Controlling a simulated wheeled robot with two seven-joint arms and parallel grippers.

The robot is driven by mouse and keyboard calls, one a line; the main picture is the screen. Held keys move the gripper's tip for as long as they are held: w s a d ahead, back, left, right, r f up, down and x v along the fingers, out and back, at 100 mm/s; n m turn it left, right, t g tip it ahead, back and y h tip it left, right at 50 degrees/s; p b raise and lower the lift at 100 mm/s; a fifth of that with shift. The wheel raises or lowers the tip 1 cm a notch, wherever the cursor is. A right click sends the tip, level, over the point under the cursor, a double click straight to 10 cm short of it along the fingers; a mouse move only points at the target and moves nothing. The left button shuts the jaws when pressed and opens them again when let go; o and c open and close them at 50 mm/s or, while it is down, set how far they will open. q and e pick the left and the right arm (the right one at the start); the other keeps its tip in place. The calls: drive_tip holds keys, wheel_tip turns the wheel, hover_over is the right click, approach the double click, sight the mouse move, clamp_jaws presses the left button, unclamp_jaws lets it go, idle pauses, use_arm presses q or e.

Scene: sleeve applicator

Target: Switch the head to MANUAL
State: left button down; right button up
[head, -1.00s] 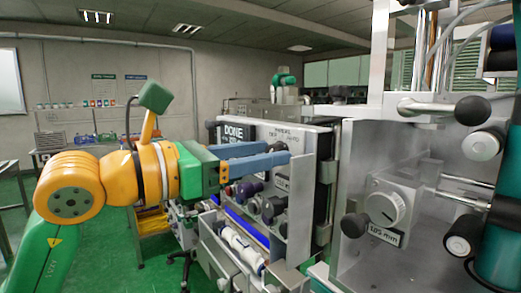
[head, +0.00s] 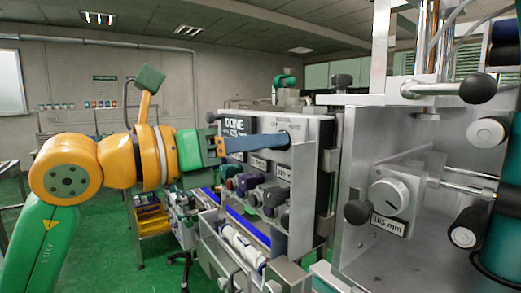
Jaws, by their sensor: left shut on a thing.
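The control panel (head: 305,165) of the machine stands in the middle of the head view, with a screen (head: 237,126) reading DONE at its upper left. A dark selector knob (head: 287,136) sits at the panel's upper right. My right gripper is not in view.
Several dark knobs (head: 247,183) stick out lower on the panel. A tray with white rolls (head: 243,245) lies below. At the right, a metal frame carries a dial (head: 388,200) above a 105 mm label, and black-ended handles (head: 478,88) jut out.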

use_arm(q)
drive_tip(key=shift+n+b, duration=0.85)
drive_tip(key=shift+n, duration=1.35)
drive_tip(key=c, duration=0.6)
unclamp_jaws()
drive_tip(key=shift+w+d, duration=0.1)
